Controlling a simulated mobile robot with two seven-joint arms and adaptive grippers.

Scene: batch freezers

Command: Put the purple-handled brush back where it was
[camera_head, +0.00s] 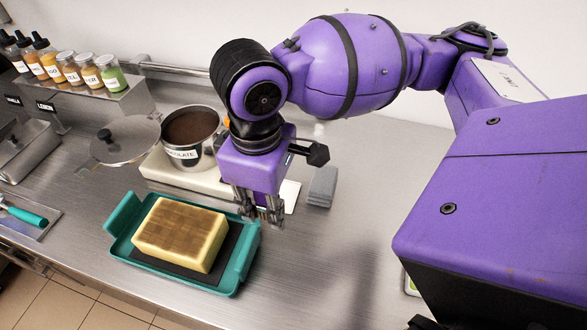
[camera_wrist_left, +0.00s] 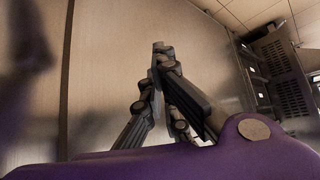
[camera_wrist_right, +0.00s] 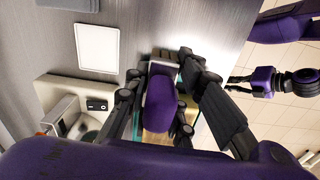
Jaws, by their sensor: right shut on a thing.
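The purple-handled brush (camera_wrist_right: 160,105) shows between my right gripper's fingers in the right wrist view. My right gripper (camera_head: 264,214) is shut on it; the fingers also show in the right wrist view (camera_wrist_right: 161,68). In the head view the gripper hangs just right of the teal tray, and I cannot make out the brush there. The brush's bristle end is not clear. My left gripper (camera_wrist_left: 160,48) shows only in the left wrist view, with its fingertips together and nothing seen between them.
A teal tray (camera_head: 117,222) holds a yellow-brown block (camera_head: 180,236). Behind it a chocolate pot (camera_head: 190,140) stands on a pale base, beside a round lid (camera_head: 125,140). A grey block (camera_head: 322,187) lies to the right. A teal-handled tool (camera_head: 25,215) is far left.

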